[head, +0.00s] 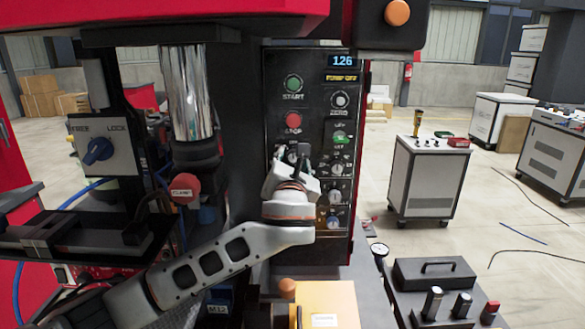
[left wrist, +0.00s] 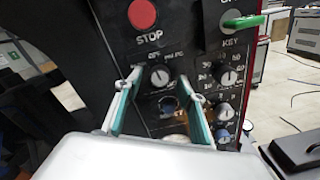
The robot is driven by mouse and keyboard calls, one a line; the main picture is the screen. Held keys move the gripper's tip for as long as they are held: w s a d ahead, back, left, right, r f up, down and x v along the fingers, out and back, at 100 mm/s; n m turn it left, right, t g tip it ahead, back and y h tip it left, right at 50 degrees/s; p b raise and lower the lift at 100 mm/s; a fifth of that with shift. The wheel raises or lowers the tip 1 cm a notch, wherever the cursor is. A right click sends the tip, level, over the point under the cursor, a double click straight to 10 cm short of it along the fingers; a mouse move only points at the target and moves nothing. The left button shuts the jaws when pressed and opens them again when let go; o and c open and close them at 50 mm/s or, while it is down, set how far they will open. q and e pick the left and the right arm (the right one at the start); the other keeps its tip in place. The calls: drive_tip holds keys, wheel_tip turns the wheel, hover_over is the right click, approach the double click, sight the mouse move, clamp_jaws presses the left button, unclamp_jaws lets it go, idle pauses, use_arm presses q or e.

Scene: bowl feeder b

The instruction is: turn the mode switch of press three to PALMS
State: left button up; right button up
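The press control panel (head: 315,110) is black and upright in the middle of the head view. My left gripper (head: 297,155) is in front of it, below the red STOP button (head: 293,120). In the left wrist view, my left gripper (left wrist: 163,82) is open, with a finger on each side of a dark selector knob (left wrist: 160,76) below STOP. Its pointer is near upright, by a label that looks like OFF; the other lettering is too small to read surely. Contact with the knob cannot be told. A second knob (left wrist: 169,105) sits lower between the fingers. My right gripper is not in view.
Right of the fingers are a green key (left wrist: 242,22) and several dials (left wrist: 227,78). A lock switch box (head: 97,148) is at left. A black box with a handle (head: 433,273) lies at lower right. A white cabinet (head: 428,180) stands behind on open floor.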

use_arm(q)
drive_tip(key=s, duration=1.1)
drive_tip(key=shift+s+a, duration=0.15)
drive_tip(key=shift+s, duration=0.25)
drive_tip(key=shift+o, duration=0.2)
drive_tip(key=shift+a, duration=0.1)
